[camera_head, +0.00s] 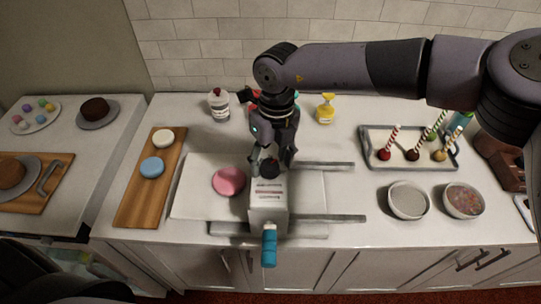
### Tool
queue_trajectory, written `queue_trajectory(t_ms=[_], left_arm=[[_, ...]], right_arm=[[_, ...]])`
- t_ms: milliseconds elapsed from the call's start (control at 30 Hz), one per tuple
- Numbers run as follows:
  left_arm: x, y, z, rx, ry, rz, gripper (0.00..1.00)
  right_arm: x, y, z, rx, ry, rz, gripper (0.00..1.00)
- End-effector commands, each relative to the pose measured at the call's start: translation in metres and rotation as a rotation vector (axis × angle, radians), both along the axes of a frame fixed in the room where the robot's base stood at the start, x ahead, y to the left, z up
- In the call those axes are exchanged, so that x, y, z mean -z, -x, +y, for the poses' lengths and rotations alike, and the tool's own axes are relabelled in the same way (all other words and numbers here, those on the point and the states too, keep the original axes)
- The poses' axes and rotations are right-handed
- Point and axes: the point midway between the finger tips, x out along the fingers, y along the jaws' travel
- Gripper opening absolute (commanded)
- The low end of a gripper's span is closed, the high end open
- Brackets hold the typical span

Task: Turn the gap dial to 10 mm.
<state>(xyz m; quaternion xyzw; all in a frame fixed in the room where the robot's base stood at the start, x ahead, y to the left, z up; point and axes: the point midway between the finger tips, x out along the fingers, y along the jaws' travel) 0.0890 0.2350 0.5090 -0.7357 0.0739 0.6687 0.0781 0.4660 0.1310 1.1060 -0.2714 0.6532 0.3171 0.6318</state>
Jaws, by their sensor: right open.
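The sheeter (268,205) stands on the counter, a pale box with printed labels on its top and a blue-handled crank (269,248) at its front. A dark round knob, which looks like the gap dial (268,171), is on top at the back of the box. My right gripper (272,161) points down at the dial, its open fingers close around or just above it; I cannot tell if they touch. The gripper partly hides the dial, and its setting is too small to read. My left gripper is not in view.
A pink disc (229,181) lies on the sheeter's left side. A wooden board (137,203) with two discs is further left. A tray (372,163) of cake pops, two bowls (408,200) and bottles (325,109) stand right and behind. Metal rails (330,218) extend right.

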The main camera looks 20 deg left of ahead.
Motion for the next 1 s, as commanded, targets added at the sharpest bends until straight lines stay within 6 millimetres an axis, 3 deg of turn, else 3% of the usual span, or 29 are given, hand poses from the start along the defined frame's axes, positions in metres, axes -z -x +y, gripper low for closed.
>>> queue_trajectory(t_ms=[100,300,1000], left_arm=[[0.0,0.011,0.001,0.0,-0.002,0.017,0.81],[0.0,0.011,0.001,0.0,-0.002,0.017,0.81],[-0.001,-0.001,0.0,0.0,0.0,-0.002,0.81]], right_arm=[[0.003,0.0,0.0,0.0,-0.001,0.001,0.55],[0.003,0.0,0.0,0.0,-0.001,0.0,0.54],[0.002,0.0,0.0,0.0,-0.001,-0.001,0.08]])
